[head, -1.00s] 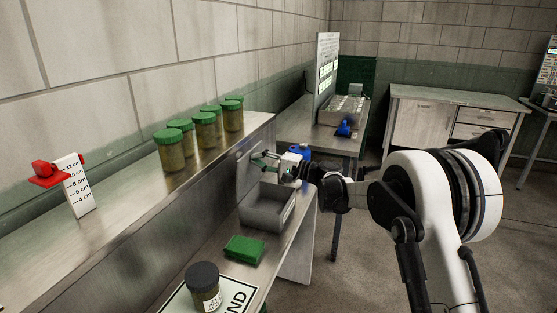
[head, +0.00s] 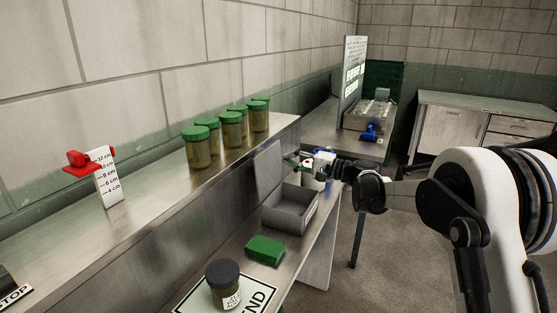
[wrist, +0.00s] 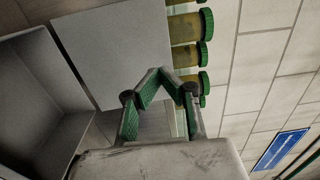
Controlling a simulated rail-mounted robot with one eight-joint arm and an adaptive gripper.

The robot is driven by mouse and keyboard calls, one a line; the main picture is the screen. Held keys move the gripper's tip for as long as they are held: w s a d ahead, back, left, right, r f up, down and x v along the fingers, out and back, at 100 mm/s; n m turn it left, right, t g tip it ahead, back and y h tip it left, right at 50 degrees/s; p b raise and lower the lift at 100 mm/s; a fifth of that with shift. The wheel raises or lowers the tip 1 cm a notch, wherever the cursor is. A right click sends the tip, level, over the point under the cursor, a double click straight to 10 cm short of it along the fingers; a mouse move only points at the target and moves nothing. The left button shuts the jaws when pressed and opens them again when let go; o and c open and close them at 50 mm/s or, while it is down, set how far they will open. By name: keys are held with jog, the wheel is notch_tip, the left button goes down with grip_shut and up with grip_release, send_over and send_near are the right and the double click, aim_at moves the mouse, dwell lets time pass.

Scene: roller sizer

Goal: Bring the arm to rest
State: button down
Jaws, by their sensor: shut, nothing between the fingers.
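My gripper (head: 298,162) is in the head view, above and behind the open grey box (head: 290,208), near its raised lid (head: 268,168). In the wrist view its green-padded fingers (wrist: 163,74) come together at the tips and hold nothing. My arm reaches in from the right of the head view. In the wrist view the grey box (wrist: 72,132) lies to the left of the fingers, and green-lidded jars (wrist: 186,54) stand beyond them.
Several green-lidded jars (head: 232,130) stand on the upper shelf, with a red-topped height gauge (head: 107,182) to the left. A green block (head: 265,251) and a dark-lidded jar (head: 224,285) are on the lower bench. A back table holds a tray (head: 368,114).

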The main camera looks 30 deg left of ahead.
jog(key=d, duration=0.9)
jog(key=s+d+r+t+h, duration=0.2)
jog(key=s+d+r+h, duration=0.15)
jog(key=s+d, duration=0.55)
jog(key=s+d+r+t+h, duration=0.25)
jog(key=s+d+h, duration=0.3)
jog(key=d, duration=0.55)
jog(key=s+d+f+t+h, duration=0.1)
jog(key=s+d+f+h, duration=0.3)
jog(key=s+d, duration=0.8)
jog(key=s+d+f+t+h, duration=0.1)
jog(key=s+d+f+h, duration=0.4)
jog(key=s+d, duration=0.8)
jog(key=shift+d+t, duration=0.15)
jog(key=shift+t, duration=0.2)
